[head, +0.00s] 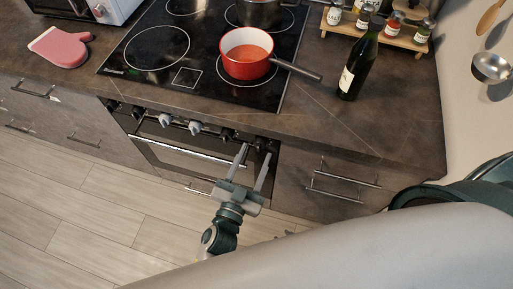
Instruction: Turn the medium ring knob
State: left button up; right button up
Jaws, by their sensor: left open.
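The stove (205,50) has a black cooktop with several rings of different sizes. A row of knobs runs along the oven's front panel: dark ones at the left and right ends and two light ones (165,120) (195,127) in the middle. Which knob belongs to the medium ring cannot be told. My left gripper (256,150) is open, its two fingers pointing at the right end of the panel. A dark knob (261,143) shows near and between the fingertips; contact cannot be told. My right gripper is not visible.
A red pot (247,54) stands on the cooktop, its handle pointing right. A dark bottle (359,62) stands on the counter (400,112) to its right. An oven handle (185,150) and drawer handles (340,186) protrude below. The floor (90,220) at the left is clear.

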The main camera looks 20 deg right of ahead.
pick_arm(q)
jog(key=shift+x, duration=1.2)
pick_arm(e)
jog(key=shift+s+d+f, duration=0.25)
jog(key=shift+s+d, duration=0.1)
jog(key=shift+s, duration=0.3)
pick_arm(q)
jog(key=c, duration=1)
jog(key=shift+c, duration=0.2)
